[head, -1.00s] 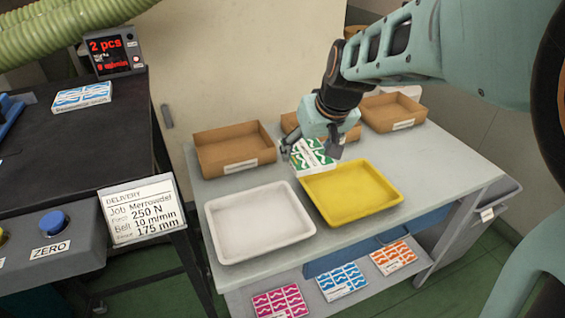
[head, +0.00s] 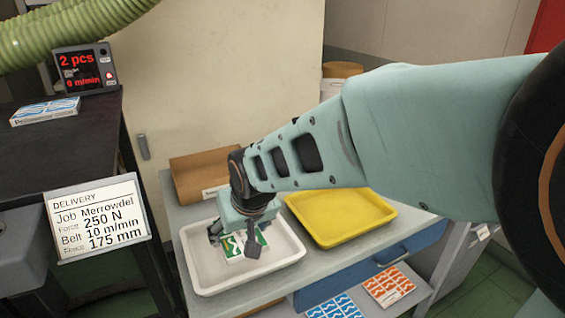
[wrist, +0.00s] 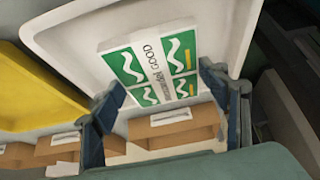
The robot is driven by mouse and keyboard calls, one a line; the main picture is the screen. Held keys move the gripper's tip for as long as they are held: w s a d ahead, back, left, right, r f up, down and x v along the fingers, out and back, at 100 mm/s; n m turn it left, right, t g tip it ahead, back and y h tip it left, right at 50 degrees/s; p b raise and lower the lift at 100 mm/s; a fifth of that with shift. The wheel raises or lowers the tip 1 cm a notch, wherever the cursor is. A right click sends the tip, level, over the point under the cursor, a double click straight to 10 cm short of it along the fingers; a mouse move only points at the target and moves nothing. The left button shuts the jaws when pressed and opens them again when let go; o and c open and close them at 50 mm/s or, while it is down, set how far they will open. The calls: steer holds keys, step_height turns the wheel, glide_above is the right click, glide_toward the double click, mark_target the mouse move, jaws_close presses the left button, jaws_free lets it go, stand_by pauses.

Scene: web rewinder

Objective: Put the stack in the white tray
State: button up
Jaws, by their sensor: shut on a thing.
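The stack (head: 233,250) is a flat bundle of white cards with green wave panels and a pale band; the wrist view shows the band on the stack (wrist: 150,72) reading "GOOD". My gripper (head: 235,242) points down over the white tray (head: 282,250) and is shut on the stack; in the wrist view its fingers (wrist: 163,80) are at the stack's two sides. The stack lies within the tray's outline, towards the tray's left-middle. I cannot tell whether it touches the tray floor. The white tray (wrist: 75,32) also fills the upper wrist view.
A yellow tray (head: 340,218) stands right of the white one. A brown box (head: 195,170) is behind; my arm hides others. Blue (head: 335,307) and orange (head: 389,286) card packs lie on the lower shelf. A delivery sign (head: 97,217) stands left.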

mark_target(242, 240)
steer(key=shift+f+b, duration=1.15)
steer(key=shift+f, duration=0.55)
steer(key=shift+f, duration=0.2)
steer(key=o, duration=1.3)
